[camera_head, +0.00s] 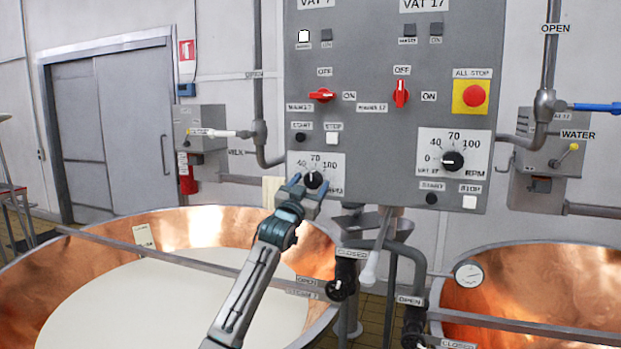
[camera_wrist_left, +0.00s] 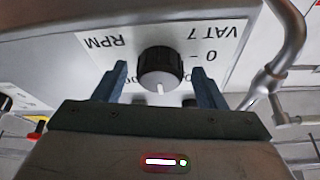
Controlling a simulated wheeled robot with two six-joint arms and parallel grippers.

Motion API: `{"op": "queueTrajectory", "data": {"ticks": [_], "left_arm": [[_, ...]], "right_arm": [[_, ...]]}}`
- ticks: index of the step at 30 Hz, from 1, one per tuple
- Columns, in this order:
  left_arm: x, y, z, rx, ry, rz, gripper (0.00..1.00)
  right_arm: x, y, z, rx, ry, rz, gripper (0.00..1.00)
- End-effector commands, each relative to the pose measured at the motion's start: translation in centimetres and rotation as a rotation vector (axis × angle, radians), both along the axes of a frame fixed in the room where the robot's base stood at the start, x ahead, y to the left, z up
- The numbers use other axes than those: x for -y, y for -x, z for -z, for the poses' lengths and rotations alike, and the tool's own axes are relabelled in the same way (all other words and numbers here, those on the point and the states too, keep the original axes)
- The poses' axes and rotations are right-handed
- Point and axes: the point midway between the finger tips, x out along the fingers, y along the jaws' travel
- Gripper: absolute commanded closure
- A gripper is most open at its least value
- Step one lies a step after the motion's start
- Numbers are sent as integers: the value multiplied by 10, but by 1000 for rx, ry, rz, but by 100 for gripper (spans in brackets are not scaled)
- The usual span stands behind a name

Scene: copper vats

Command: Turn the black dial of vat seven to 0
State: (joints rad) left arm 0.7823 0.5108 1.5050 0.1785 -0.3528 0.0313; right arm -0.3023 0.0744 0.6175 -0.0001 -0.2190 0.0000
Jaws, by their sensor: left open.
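The black dial of vat seven (camera_head: 313,179) sits on a white RPM scale plate (camera_head: 331,160) low on the left of the grey control panel. In the left wrist view, which shows the plate upside down, the dial (camera_wrist_left: 160,67) has a white pointer mark facing the picture's bottom, away from the 0 and roughly toward the top of the scale. My left gripper (camera_head: 312,186) is open at the dial. In the wrist view its fingers (camera_wrist_left: 159,72) stand on either side of the dial, with gaps showing. My right gripper is out of view.
The vat 17 dial (camera_head: 453,161) is to the right on the same panel (camera_head: 380,130). Red switches (camera_head: 321,95) and a red stop button (camera_head: 474,96) sit above. An open copper vat (camera_head: 190,225) with pale liquid is below left. Pipes and valves stand below the panel.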

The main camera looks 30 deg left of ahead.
Motion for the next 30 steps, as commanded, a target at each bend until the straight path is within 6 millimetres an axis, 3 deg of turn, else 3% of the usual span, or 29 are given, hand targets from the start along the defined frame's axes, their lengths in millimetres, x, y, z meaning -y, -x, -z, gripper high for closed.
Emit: {"op": "queueTrajectory", "data": {"ticks": [11,15,18,25,30], "left_arm": [[-1,-5,-2,0,-1,0,37],[-1,-5,-2,0,-1,0,65],[-1,-5,-2,0,-1,0,80],[0,-5,1,5,15,0,80],[1,-5,4,20,72,0,80]], "right_arm": [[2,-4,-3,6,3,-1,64],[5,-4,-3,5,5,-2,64],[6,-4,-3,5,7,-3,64],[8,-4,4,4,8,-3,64],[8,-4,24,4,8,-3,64]]}}
